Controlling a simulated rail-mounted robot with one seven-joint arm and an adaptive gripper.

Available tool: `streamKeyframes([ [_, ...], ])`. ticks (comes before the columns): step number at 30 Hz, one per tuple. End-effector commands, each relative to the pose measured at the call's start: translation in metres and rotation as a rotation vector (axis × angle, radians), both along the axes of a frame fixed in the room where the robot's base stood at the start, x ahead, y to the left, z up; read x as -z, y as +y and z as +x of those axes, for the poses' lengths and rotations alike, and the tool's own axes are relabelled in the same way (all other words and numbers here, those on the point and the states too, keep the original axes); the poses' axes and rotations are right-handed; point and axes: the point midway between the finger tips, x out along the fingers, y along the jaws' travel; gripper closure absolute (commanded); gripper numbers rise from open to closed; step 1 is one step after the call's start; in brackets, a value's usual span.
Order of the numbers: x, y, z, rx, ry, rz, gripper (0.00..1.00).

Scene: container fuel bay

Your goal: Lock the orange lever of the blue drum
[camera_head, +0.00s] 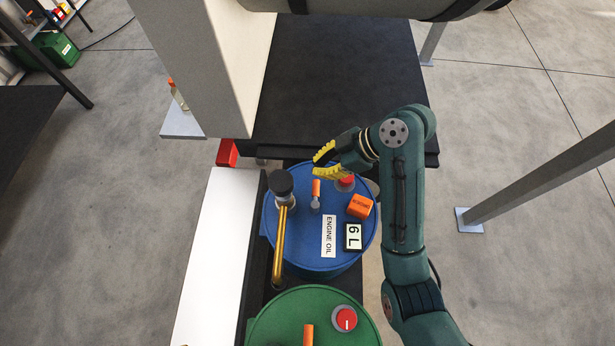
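The blue drum (305,250) stands in the middle of the view, with an "ENGINE OIL" label (329,236) and a "6 L" display (353,236) on its lid. Its orange lever (316,188) sits on a small grey fitting near the far part of the lid, pointing away from the near side. My gripper (316,164) has yellow fingers and comes in from the right. The fingers are spread with nothing seen between them, close to the lever's far end. I cannot tell whether a finger touches the lever.
The lid also carries a red button (346,182), an orange block (360,206) and a dark-capped pump with a brass spout (279,245). A green drum (280,325) with its own orange lever (308,335) stands nearer. A black table (330,80) lies behind; a white panel (212,260) is left.

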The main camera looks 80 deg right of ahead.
Motion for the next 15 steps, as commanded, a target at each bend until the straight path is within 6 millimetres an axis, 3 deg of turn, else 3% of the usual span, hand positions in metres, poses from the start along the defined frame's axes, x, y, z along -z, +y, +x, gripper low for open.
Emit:
streamKeyframes([
  [8,0.009,0.001,0.007,0.001,0.0,0.001,1.0],
  [15,0.044,0.007,0.035,-0.001,0.001,0.002,1.0],
])
